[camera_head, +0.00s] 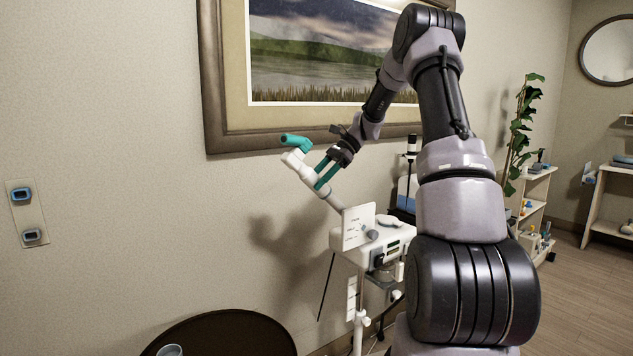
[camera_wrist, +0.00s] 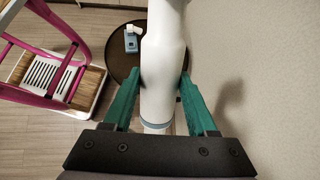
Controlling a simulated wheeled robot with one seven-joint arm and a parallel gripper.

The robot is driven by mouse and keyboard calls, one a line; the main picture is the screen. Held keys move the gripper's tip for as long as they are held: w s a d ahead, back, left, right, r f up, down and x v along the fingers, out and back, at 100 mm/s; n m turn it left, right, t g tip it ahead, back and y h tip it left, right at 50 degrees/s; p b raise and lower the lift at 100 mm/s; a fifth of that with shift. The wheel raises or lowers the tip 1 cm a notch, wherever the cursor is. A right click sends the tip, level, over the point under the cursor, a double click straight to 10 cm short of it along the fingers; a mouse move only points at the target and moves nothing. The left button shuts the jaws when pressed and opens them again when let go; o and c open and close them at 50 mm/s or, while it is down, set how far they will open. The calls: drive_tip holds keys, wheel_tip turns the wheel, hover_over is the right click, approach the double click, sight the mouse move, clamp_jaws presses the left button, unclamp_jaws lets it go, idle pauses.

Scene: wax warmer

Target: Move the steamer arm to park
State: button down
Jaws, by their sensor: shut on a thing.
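The steamer arm (camera_head: 325,191) is a white and grey tube that rises up and left from the white steamer unit (camera_head: 365,240). It ends in a white elbow and a teal nozzle (camera_head: 296,141). My gripper (camera_head: 323,175) has teal fingers, which are shut on the arm just below the elbow. In the wrist view the white arm (camera_wrist: 162,75) stands between the two fingers, one on each side. The base of the arm is partly behind a white card (camera_head: 358,225) in the head view. No park mark can be made out.
A dark round table (camera_head: 235,335) stands at the lower left, with a small cup (camera_head: 170,350). The wall and a framed picture (camera_head: 225,100) are close behind the arm. In the wrist view a pink-framed cart (camera_wrist: 45,60) stands at the left. Shelves and a plant are at the right.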

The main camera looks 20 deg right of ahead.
drive_tip(key=shift+c, duration=1)
unclamp_jaws()
drive_tip(key=v, duration=1)
drive_tip(key=shift+d+r, duration=0.25)
